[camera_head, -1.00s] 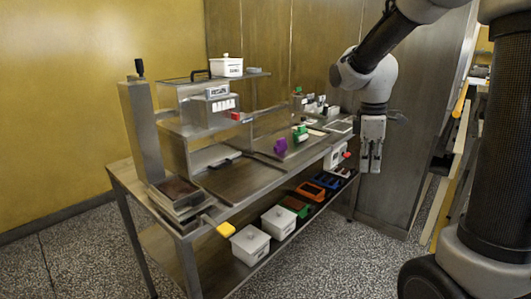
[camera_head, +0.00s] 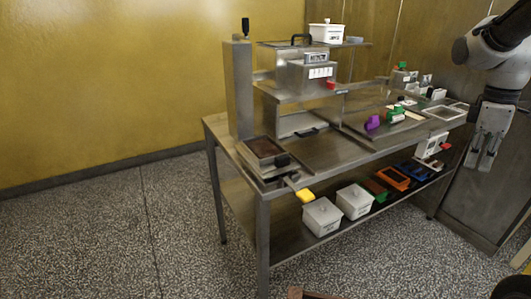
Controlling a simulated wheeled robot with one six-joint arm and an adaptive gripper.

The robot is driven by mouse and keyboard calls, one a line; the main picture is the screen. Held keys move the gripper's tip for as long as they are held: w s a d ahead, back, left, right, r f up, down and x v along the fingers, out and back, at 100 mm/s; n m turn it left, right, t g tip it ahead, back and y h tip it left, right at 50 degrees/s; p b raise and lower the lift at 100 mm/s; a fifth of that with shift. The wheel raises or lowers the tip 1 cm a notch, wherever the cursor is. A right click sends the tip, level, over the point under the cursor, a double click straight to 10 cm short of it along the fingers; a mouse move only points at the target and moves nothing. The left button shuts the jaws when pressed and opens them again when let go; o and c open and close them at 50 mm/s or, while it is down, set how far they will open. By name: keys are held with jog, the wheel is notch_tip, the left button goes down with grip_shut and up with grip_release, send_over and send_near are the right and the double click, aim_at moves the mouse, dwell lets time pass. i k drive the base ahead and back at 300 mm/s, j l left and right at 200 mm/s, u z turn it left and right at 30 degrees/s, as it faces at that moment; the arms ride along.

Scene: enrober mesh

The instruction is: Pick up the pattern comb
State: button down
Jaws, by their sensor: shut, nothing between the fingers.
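I cannot tell which thing is the pattern comb. Small candidates on the steel bench (camera_head: 350,155) are a purple piece (camera_head: 372,123) and a green-topped piece (camera_head: 397,115) on its right half. A yellow-ended handle (camera_head: 305,196) sticks out past the front edge. My gripper (camera_head: 483,160) is at the right of the head view, pointing down, shut and empty. In the picture it is right of the bench top, apart from these small pieces.
A steel post (camera_head: 239,90) and raised shelves with a white tub (camera_head: 327,33) rise at the back. The speckled floor is clear at front left.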

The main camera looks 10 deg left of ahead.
aim_at(373, 122)
jog(key=i+l+u, duration=0.35)
jog(key=i, duration=0.2)
jog(key=i+l+u, duration=0.35)
jog(key=i, duration=0.15)
